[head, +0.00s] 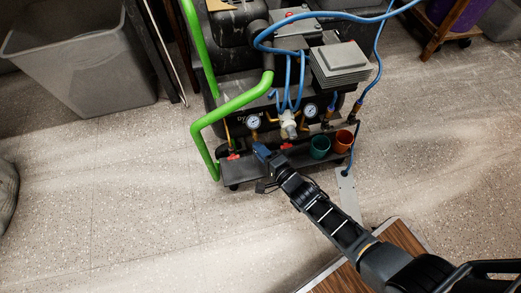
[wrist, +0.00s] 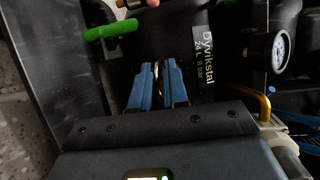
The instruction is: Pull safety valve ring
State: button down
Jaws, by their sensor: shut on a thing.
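My gripper (head: 262,152) reaches to the lower front of the air compressor (head: 262,50), between its green handle and the left gauge. In the wrist view the blue fingers (wrist: 158,82) are closed together against the dark tank. A thin pale metal ring (wrist: 157,70), which I take for the safety valve ring, shows as a sliver pinched between the fingertips. The rest of the ring and the valve behind it are hidden by the fingers. In the head view the ring is too small to make out.
A pressure gauge (wrist: 267,46) and a brass pipe (wrist: 264,107) stand to the right of the fingers. The green handle (head: 232,103) is left of my gripper. Teal (head: 319,147) and orange (head: 343,141) cups sit right. A grey bin (head: 85,65) stands far left.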

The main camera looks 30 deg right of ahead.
jog(key=shift+s+a+f, duration=0.15)
jog(key=shift+s+f, duration=0.05)
jog(key=shift+s, duration=0.35)
jog(key=shift+s+a+f, duration=0.1)
jog(key=shift+s+f, duration=0.05)
jog(key=shift+s, duration=0.4)
jog(key=c, duration=1.4)
grip_release()
jog(key=shift+o, duration=0.2)
jog(key=shift+w+r, duration=0.1)
jog(key=shift+r, duration=0.1)
jog(key=s+r+p, duration=0.1)
jog(key=s+p, duration=0.2)
jog(key=s, duration=0.4)
jog(key=shift+s+d, duration=0.3)
jog(key=shift+s, duration=0.05)
jog(key=shift+r, duration=0.1)
